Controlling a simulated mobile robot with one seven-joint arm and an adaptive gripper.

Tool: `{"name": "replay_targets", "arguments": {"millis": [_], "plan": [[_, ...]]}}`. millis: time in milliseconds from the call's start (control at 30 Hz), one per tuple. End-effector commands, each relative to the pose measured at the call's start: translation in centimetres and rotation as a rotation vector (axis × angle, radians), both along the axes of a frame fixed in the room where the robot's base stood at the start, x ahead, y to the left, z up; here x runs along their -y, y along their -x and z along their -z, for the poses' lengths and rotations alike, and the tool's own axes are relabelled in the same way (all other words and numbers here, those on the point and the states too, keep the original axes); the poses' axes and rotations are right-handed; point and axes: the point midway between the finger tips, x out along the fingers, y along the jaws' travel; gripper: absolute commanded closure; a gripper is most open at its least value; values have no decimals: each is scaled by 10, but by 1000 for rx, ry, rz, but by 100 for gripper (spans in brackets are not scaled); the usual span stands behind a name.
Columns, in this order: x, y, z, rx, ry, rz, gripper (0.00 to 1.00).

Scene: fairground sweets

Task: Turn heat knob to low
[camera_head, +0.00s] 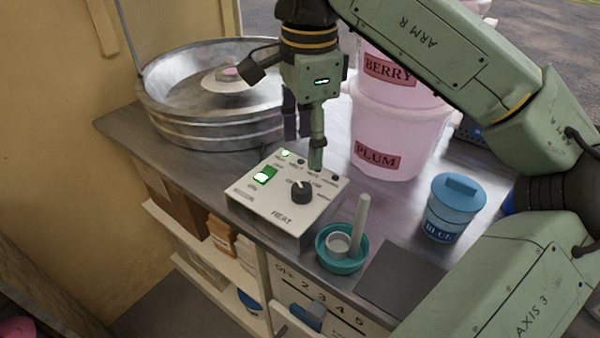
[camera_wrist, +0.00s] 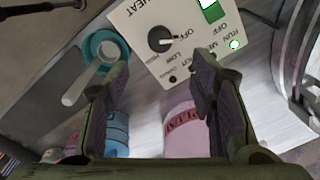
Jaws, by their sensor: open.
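The heat knob (camera_head: 301,192) is a round black knob with a white pointer on the white heat control box (camera_head: 265,212). In the wrist view the knob (camera_wrist: 160,39) has its pointer toward the OFF label, with LOW printed close beside it. My gripper (camera_head: 303,148) is open and empty, above the back edge of the box and apart from the knob. In the wrist view its two fingers (camera_wrist: 156,78) stand wide apart, with the knob beyond them. A lit green switch (camera_head: 265,175) and a small green lamp (camera_head: 285,154) sit on the box.
A metal floss pan (camera_head: 215,125) stands behind the box at left. Pink PLUM and BERRY tubs (camera_head: 385,135) stand close behind my gripper. A teal bowl (camera_head: 342,262) with a pale upright stick sits right of the box, and a blue jar (camera_head: 455,210) farther right.

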Motion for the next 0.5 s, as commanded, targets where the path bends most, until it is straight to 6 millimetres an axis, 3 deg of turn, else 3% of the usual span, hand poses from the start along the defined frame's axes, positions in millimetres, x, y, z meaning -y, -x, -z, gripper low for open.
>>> {"name": "replay_targets", "arguments": {"millis": [300,500], "plan": [[-3,-2,60,-3,-7,-5,49],[-3,-3,85,-2,-5,-3,49]]}}
